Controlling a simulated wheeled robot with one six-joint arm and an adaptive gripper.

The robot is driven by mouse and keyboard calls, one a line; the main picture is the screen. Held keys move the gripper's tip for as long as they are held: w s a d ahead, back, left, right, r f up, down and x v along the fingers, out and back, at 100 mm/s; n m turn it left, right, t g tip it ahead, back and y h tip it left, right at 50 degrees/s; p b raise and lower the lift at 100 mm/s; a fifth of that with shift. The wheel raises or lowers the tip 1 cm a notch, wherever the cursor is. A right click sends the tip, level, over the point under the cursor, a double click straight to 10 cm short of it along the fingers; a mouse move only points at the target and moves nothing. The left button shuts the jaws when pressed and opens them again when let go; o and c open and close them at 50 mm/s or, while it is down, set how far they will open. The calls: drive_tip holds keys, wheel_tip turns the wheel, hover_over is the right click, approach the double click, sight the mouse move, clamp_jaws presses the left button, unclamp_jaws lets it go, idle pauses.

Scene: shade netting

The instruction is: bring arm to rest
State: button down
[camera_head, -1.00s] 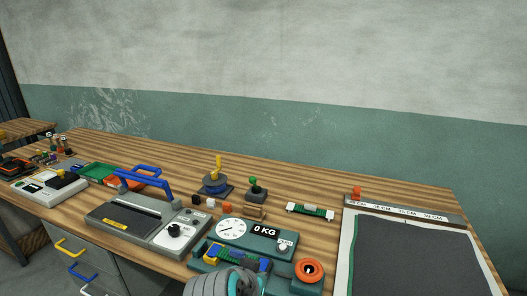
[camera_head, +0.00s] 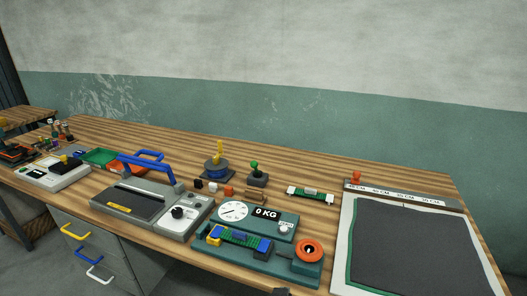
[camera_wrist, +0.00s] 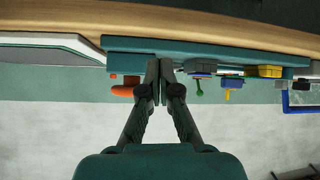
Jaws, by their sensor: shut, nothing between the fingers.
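My gripper (camera_wrist: 159,82) shows in the wrist view with its two dark fingers together and nothing between them. The wrist view is upside down, with the bench edge at the top and the wall below. The fingertips reach the image of the teal scale unit (camera_wrist: 135,46), but I cannot tell the gap. In the head view that scale unit (camera_head: 284,263) stands at the front of the bench, with a green and blue part and an orange ring on it. My arm is almost wholly out of the head view.
Drawers with coloured handles (camera_head: 85,250) are below. The bench's back strip is mostly clear.

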drive_tip(key=s+d+f+n+t+y, duration=0.1)
drive_tip(key=s+d+f+n, duration=0.1)
drive_tip(key=s+d+f, duration=0.5)
drive_tip(key=s+d+f+n+t+y, duration=0.15)
drive_tip(key=s+f, duration=0.35)
drive_tip(key=s, duration=0.5)
drive_tip(key=s+d+r, duration=0.1)
drive_tip(key=s+r, duration=0.2)
drive_tip(key=s, duration=0.4)
drive_tip(key=s+d+r+m+t, duration=0.1)
drive_tip(key=s+d+r, duration=0.1)
drive_tip(key=s, duration=0.5)
drive_tip(key=s+d+r+m+t, duration=0.1)
drive_tip(key=s+r, duration=0.3)
drive_tip(key=s, duration=0.4)
drive_tip(key=shift+d, duration=0.55)
